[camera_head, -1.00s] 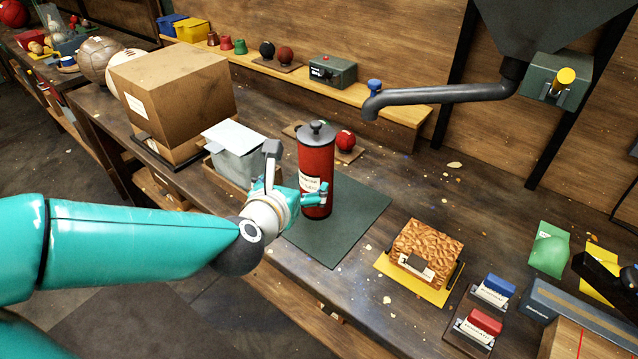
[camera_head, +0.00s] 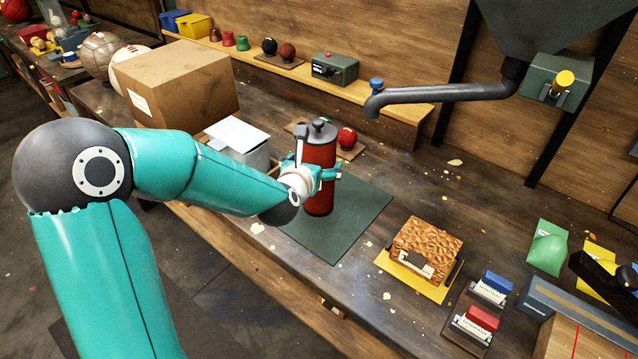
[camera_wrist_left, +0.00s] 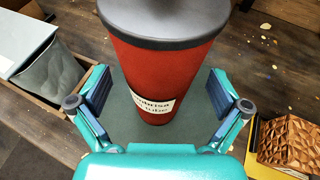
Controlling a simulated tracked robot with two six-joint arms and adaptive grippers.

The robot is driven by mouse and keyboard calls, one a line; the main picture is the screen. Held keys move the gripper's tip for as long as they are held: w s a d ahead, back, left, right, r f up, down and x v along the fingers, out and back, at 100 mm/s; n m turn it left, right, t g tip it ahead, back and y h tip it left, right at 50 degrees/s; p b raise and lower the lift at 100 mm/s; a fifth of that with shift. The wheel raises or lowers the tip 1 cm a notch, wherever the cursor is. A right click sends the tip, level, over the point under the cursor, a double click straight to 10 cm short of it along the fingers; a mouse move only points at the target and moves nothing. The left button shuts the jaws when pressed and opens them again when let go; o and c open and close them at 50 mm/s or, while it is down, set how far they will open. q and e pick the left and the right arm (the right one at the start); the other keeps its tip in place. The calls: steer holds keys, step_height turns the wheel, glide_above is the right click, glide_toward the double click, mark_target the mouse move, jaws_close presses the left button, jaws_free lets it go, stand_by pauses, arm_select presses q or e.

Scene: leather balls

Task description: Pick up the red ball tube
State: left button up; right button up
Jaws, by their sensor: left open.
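The red ball tube (camera_head: 319,178), with a dark grey lid and a white label, stands upright on a dark green mat (camera_head: 352,220) on the bench. It also shows large in the left wrist view (camera_wrist_left: 165,72), with its label facing the gripper. My left gripper (camera_head: 325,172) is at the tube, with its fingers on either side of it. In the left wrist view the open left gripper (camera_wrist_left: 158,92) shows a gap between each finger pad and the tube. My right gripper is not seen in these views.
Left of the tube are a grey bin (camera_head: 240,148) and a cardboard box (camera_head: 180,85). A red ball (camera_head: 347,138) sits just behind the tube. A grey spout (camera_head: 440,96) hangs behind and to the right. A brown textured block (camera_head: 428,245) on a yellow mat lies to the right.

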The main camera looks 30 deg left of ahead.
arm_select(q)
steer(key=shift+p+x, duration=0.55)
steer(key=shift+x, duration=1.2)
steer(key=shift+f, duration=0.1)
steer(key=c, duration=1.7)
steer(key=shift+c, duration=0.2)
